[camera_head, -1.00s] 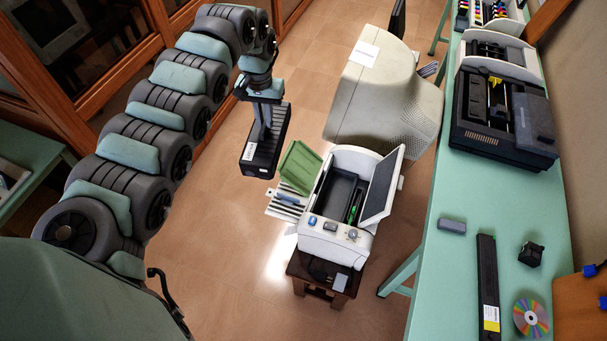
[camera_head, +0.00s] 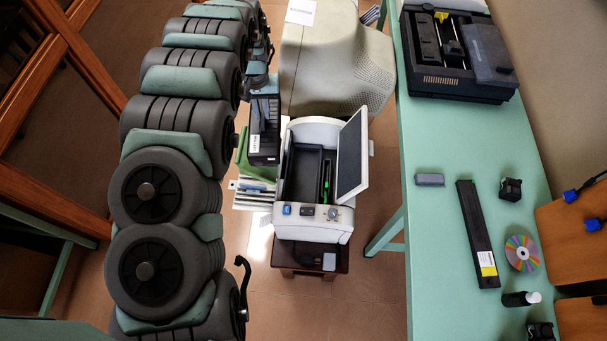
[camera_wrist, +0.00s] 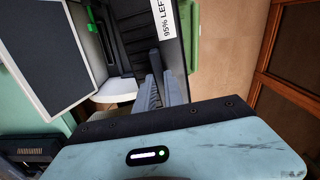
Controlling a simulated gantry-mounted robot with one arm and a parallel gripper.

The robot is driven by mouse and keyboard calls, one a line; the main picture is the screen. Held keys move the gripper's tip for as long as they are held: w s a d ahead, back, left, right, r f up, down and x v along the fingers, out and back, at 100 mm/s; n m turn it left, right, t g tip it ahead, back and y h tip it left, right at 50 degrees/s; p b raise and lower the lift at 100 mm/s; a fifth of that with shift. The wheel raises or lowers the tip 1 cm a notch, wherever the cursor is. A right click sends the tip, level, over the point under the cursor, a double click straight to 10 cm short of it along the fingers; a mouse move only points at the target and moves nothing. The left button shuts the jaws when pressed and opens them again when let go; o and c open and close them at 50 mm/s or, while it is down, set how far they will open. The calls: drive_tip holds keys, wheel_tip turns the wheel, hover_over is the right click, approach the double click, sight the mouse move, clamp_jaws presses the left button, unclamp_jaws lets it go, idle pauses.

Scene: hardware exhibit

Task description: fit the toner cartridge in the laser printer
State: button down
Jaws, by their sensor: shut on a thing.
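The laser printer (camera_head: 343,222) is a white box with its lid (camera_head: 351,152) raised on the right side and a dark open bay (camera_head: 303,176) on top. A green part (camera_head: 327,178) shows inside the bay. My gripper (camera_head: 265,122) is shut on the toner cartridge (camera_head: 265,152), a long black block with a white label. The cartridge is at the bay's left side, over a green flap (camera_head: 241,153); I cannot tell its exact height or whether it touches the printer. In the wrist view the fingers (camera_wrist: 158,88) grip the cartridge, whose label (camera_wrist: 167,20) reads "95% LEFT".
The printer stands on a small dark wooden stool (camera_head: 292,255). A beige monitor (camera_head: 330,70) is close behind it. The green table (camera_head: 430,215) on the right carries a black machine (camera_head: 455,85), a long black bar (camera_head: 477,240) and a disc (camera_head: 521,253).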

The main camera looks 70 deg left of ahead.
drive_tip(key=w+d+f+m+b, duration=0.1)
drive_tip(key=w+d+f+b, duration=0.1)
drive_tip(key=w+d+f, duration=0.55)
wheel_tip(320, 180, down, 18)
drive_tip(key=w+d+b, duration=0.1)
drive_tip(key=b, duration=0.1)
drive_tip(key=shift+w+d+r, duration=0.15)
drive_tip(key=shift+d+r, duration=0.1)
idle(0.4)
drive_tip(key=shift+f, duration=0.15)
drive_tip(key=shift+f, duration=0.1)
drive_tip(key=c, duration=1.5)
unclamp_jaws()
drive_tip(key=shift+o, duration=0.2)
wheel_tip(320, 180, up, 12)
drive_tip(key=shift+r+p, duration=0.25)
drive_tip(key=shift+p, duration=0.15)
